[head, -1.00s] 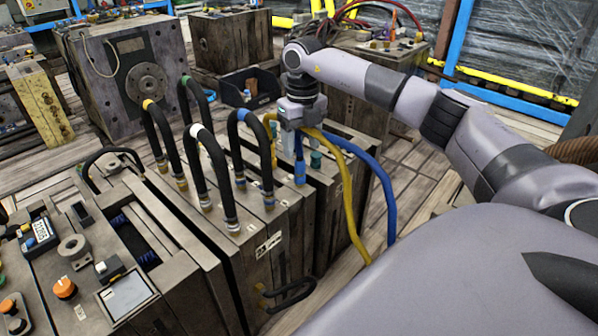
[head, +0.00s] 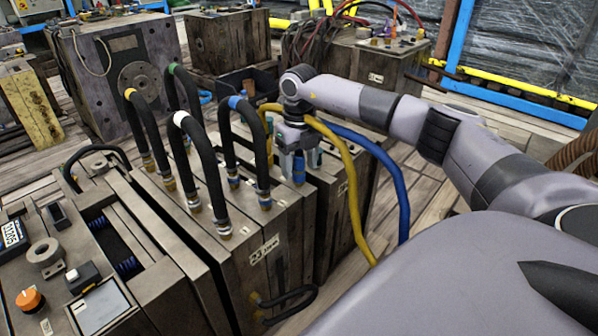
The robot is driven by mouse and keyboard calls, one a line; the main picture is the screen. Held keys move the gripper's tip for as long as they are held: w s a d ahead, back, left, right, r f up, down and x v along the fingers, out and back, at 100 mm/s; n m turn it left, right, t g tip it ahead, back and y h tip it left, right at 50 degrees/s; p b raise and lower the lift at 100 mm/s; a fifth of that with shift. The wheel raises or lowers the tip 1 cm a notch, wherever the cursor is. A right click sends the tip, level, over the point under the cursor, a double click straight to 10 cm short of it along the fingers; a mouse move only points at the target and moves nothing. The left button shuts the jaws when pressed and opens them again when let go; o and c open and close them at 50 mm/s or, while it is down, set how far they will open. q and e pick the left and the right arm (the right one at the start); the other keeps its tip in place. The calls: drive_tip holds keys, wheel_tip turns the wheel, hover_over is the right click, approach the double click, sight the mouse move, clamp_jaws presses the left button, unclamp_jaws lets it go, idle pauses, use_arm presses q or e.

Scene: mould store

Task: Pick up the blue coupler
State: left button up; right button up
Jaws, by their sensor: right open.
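The blue coupler (head: 299,172) stands upright on top of the rear mould block, under my right gripper. My right gripper (head: 300,162) points down with its jaws open, and its fingers reach down on either side of the coupler's upper part. The gripper body hides the coupler's top, and I cannot tell whether the fingers touch it. My left gripper is not in view.
A yellow hose (head: 350,190) and a blue hose (head: 392,170) arch out behind my right gripper and drop to the right. Several black hoses (head: 205,165) loop above the mould block (head: 262,225) on the left. A black bin (head: 250,82) lies behind.

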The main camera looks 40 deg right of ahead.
clamp_jaws()
idle(0.3)
